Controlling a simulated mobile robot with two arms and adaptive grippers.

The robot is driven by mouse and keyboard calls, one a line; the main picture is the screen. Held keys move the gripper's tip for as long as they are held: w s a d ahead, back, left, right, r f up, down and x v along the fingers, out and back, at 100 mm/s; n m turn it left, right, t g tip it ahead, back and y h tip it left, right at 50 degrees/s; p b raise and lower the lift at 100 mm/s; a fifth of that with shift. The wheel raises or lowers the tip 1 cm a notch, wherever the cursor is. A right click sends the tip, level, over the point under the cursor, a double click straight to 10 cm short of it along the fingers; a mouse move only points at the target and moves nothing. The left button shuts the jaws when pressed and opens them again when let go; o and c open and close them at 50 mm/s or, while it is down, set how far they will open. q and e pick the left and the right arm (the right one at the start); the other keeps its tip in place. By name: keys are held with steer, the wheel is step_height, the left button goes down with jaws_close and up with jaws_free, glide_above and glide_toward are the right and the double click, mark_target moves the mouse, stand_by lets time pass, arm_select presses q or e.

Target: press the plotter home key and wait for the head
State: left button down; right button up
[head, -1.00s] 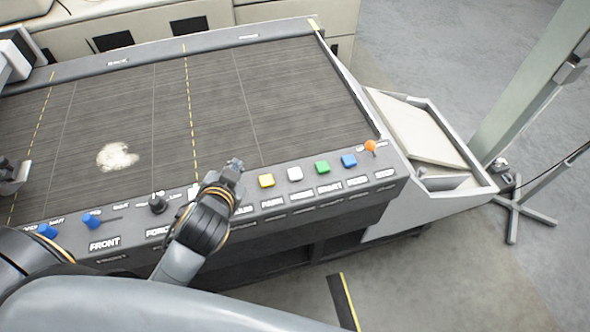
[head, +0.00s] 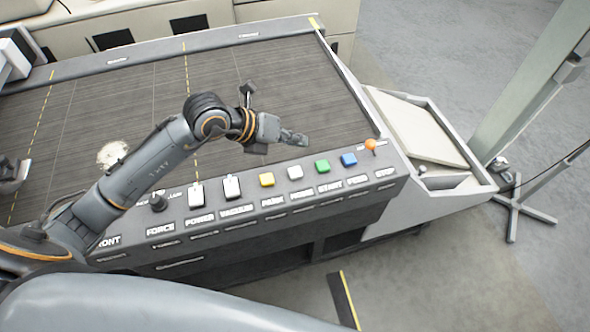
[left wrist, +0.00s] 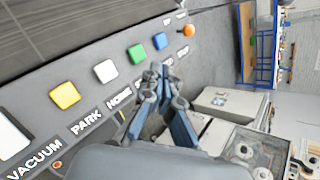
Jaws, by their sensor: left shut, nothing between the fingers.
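The white home key (head: 295,172) sits above the HOME label on the plotter's front panel (head: 225,215), between the yellow park key (head: 266,180) and the green start key (head: 322,166). It also shows in the left wrist view (left wrist: 106,71). My left gripper (head: 302,138) is shut and empty. In the head view it appears just behind the home and start keys, apart from the home key. The left wrist view shows the closed fingers (left wrist: 157,72) below the green key. A dark and white unit, likely the plotter head (head: 12,175), is cut off at the left edge. My right gripper is not in view.
The blue feed key (head: 348,159) and orange stop knob (head: 370,145) lie to the right. Two white switches (head: 232,187) and a black knob (head: 157,201) lie left. A pale crumpled piece (head: 112,154) lies on the dark bed (head: 340,85). A tray (head: 465,182) adjoins the right end.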

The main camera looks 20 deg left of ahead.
mark_target(292, 173)
arm_select(q)
steer(key=shift+w+a+f+y, duration=0.1)
steer(key=shift+a+f+y, duration=0.15)
steer(key=shift+a+y, duration=0.25)
steer(key=shift+f, duration=0.1)
step_height(292, 173, down, 9)
steer(key=b, duration=0.6)
steer(key=shift+r, duration=0.2)
stand_by(0.9)
steer(key=shift+f+b, duration=0.4)
steer(key=shift+b, duration=0.2)
steer(key=shift+f+b, duration=0.45)
steer(key=shift+f, duration=0.1)
stand_by(0.4)
steer(key=shift+r, duration=0.1)
stand_by(0.3)
steer(key=shift+r+p, duration=0.7)
steer(key=shift+r, duration=0.15)
